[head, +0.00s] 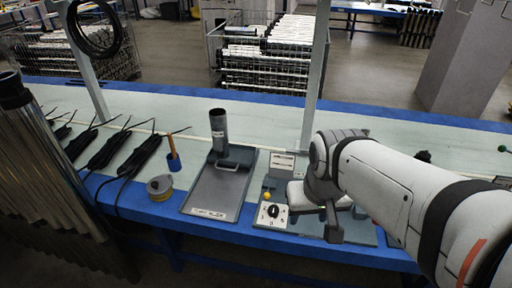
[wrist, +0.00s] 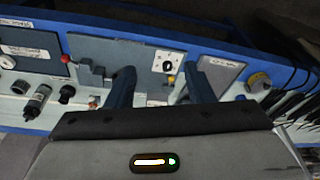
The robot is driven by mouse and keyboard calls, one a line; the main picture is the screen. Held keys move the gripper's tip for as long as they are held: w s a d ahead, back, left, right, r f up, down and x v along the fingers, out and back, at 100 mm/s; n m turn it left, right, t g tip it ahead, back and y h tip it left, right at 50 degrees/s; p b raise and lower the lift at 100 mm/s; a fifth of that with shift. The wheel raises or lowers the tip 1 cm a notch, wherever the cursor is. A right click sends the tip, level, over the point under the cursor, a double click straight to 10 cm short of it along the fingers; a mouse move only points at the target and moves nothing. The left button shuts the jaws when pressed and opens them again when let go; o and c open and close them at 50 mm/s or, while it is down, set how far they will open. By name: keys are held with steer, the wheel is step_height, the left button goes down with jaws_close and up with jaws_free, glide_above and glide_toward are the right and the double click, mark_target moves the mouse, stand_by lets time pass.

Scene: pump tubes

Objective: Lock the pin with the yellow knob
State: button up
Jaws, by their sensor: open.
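The small yellow knob (head: 267,196) stands at the left end of the grey fixture, just behind a white plate with a black dial (head: 272,212). In the wrist view the yellow knob (wrist: 171,79) shows between the two dark fingers, nearer the right one, below the dial plate (wrist: 167,64). The pin itself is too small to make out. My gripper (head: 333,228) hangs over the fixture to the right of the yellow knob. In the wrist view my gripper (wrist: 159,72) is open, its fingers apart, with nothing held between them.
A grey tray (head: 205,192) with an upright dark tube (head: 218,130) stands left of the fixture. A tape roll (head: 160,187) and black cable bundles (head: 130,150) lie farther left. A red knob (wrist: 65,59) shows in the wrist view. A metal post (head: 316,75) rises behind the fixture.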

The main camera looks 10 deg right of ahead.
steer(key=w+f+m+y+b, duration=0.1)
steer(key=w+f+m+b, duration=0.1)
steer(key=w+f+b, duration=0.2)
steer(key=w+a+f+m+t+y+b, duration=0.1)
steer(key=w+f+m+b, duration=0.1)
steer(key=w+f+b, duration=0.1)
steer(key=w+f+m+y+b, duration=0.1)
steer(key=w+f+b, duration=0.3)
steer(key=w+f, duration=0.2)
steer(key=shift+w+a+f+m+b, duration=0.1)
steer(key=shift+w+a+m+b, duration=0.05)
steer(key=shift+w+m+b, duration=0.2)
steer(key=c, duration=0.9)
steer(key=w+d+f+m+t+b, duration=0.1)
steer(key=w+f+m+b, duration=0.1)
steer(key=w+f, duration=0.1)
steer(key=w+d+f+m+b, duration=0.2)
steer(key=w+f+b, duration=0.1)
steer(key=w+f, duration=0.1)
steer(key=w+d+f+m+t+b, duration=0.1)
steer(key=w+f+m+b, duration=0.1)
steer(key=w+f, duration=0.2)
steer(key=shift+d+f+t+b, duration=0.1)
steer(key=shift+d+t+b, duration=0.05)
steer(key=shift+t+b, duration=0.15)
jaws_close()
steer(key=shift+w+d+m, duration=0.2)
steer(key=shift+w+m, duration=0.1)
steer(key=shift+m, duration=0.05)
steer(key=shift+f, duration=0.1)
